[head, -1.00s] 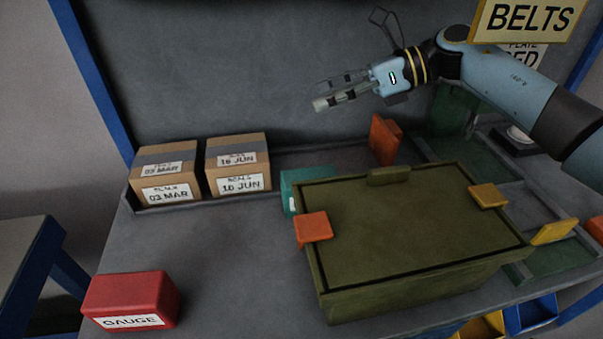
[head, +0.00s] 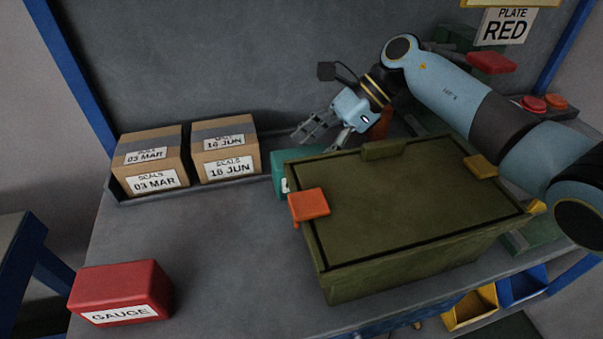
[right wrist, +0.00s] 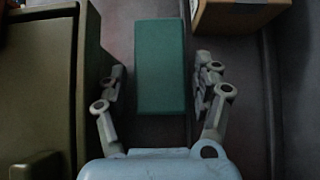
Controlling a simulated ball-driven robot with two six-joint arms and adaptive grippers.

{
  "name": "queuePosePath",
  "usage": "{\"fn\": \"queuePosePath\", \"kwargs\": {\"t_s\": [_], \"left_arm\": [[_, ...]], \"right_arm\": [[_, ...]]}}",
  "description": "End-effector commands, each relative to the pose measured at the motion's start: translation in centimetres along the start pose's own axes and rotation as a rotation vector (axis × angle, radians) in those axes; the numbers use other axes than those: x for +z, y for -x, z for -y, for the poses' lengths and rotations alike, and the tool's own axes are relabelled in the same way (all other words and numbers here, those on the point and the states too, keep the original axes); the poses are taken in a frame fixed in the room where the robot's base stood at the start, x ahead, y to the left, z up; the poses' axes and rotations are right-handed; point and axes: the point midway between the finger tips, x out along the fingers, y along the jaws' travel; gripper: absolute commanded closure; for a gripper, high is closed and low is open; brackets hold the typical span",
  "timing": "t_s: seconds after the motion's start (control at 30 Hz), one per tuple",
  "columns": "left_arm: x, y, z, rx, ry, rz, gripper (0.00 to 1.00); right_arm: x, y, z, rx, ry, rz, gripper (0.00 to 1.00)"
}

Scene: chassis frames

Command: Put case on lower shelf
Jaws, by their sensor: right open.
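A red case labelled GAUGE (head: 122,293) rests on the bench at the front left. A teal block-shaped case (head: 280,172) sits behind the left end of the large olive bin, which partly hides it in the head view. In the right wrist view the teal case (right wrist: 160,68) lies between the finger lines. My right gripper (head: 322,137) is open and empty, tilted down just above and behind the teal case; contact cannot be told. My left gripper is out of view. The lower shelf is not clearly visible.
The olive bin (head: 420,215) has orange (head: 309,204) and yellow (head: 481,166) tabs and fills the bench's middle. Two cardboard cartons (head: 151,165) (head: 226,154) stand in a tray at the back left. Yellow (head: 471,309) and blue (head: 522,287) bins are below the bench.

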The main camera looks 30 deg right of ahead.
Motion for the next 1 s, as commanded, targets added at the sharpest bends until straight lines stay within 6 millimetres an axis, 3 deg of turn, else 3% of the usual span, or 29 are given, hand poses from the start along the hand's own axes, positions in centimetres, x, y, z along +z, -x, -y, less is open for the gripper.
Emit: {"fn": "queuePosePath", "kwargs": {"t_s": [0.1,0.37,0.87,1.0], "left_arm": [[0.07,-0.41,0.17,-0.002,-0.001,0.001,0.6],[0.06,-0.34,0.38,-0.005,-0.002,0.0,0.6],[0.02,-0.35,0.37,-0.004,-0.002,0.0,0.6],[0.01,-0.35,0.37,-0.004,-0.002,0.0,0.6]], "right_arm": [[-0.04,-1.21,0.02,0.0,0.0,0.0,0.33],[0.03,-1.3,0.03,-0.001,0.001,0.0,0.34],[0.08,-1.25,0.07,-0.002,0.001,0.001,0.99],[0.08,-1.25,0.06,-0.002,0.001,0.001,1.0]]}}
